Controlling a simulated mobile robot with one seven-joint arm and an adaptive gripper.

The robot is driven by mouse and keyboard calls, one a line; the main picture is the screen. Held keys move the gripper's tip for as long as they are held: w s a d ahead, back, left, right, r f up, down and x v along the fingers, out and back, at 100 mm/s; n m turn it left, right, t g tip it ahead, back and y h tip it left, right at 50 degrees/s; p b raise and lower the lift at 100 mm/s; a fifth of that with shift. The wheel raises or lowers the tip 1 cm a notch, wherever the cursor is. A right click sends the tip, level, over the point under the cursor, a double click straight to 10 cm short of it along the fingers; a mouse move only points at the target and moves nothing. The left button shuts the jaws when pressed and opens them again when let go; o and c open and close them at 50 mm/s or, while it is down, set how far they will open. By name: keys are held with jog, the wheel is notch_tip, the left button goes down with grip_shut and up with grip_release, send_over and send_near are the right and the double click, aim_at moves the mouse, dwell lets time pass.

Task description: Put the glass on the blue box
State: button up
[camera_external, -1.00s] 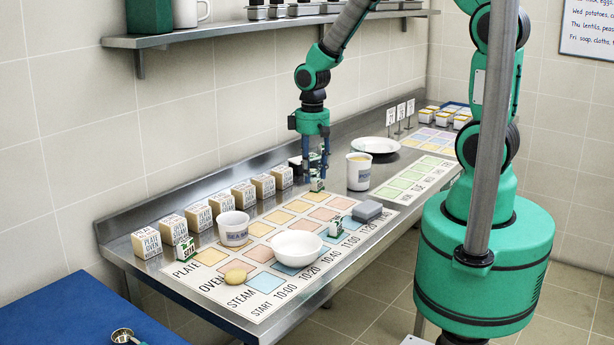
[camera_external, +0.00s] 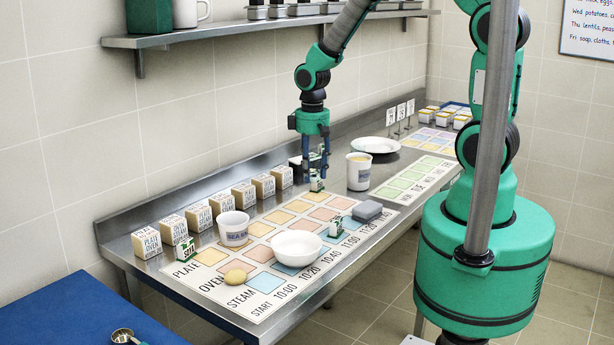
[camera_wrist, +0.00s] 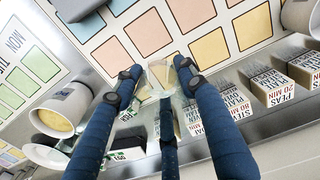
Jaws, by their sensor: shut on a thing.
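A clear glass (camera_wrist: 160,78) shows faintly between my fingers in the wrist view. My gripper (camera_wrist: 160,82) is shut on it, with fingers on both sides. In the external view my gripper (camera_external: 315,178) points down, low over the back part of the printed counter mat, and the glass is hard to make out there. A large flat blue surface (camera_external: 75,310) fills the lower left of the external view, apart from and below the counter. It is the largest blue thing in view, but I cannot tell whether it is a box.
Several lettered boxes (camera_external: 225,201) line the wall. A shelf (camera_external: 200,36) hangs above.

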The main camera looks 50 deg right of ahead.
aim_at(311, 153)
jog(key=shift+r, duration=0.15)
notch_tip(311, 153, up, 5)
jog(key=shift+w+a, duration=0.1)
jog(key=w+a+r+n+p, duration=0.15)
jog(key=a+n, duration=0.25)
jog(key=a, duration=1.5)
jog(key=w+a+f+n+p, duration=0.1)
jog(key=w+a+n, duration=0.25)
jog(key=a, duration=1.65)
jog(key=s+a+n, duration=0.1)
jog(key=s+a, duration=0.3)
jog(key=a, duration=0.3)
jog(key=s+a+n+p, duration=0.1)
jog(key=s+a+n, duration=0.15)
jog(key=a, duration=0.45)
jog(key=s+a, duration=0.4)
jog(key=a, duration=0.3)
notch_tip(311, 153, down, 13)
jog(key=shift+a, duration=0.15)
jog(key=shift+f, duration=0.1)
jog(key=w+a, duration=0.3)
jog(key=a, duration=0.1)
jog(key=w+a+f, duration=0.1)
jog(key=w+a, duration=0.2)
jog(key=a, duration=0.1)
jog(key=w+a, duration=0.3)
jog(key=a, duration=0.1)
jog(key=shift+w+f, duration=0.2)
jog(key=shift+w, duration=0.05)
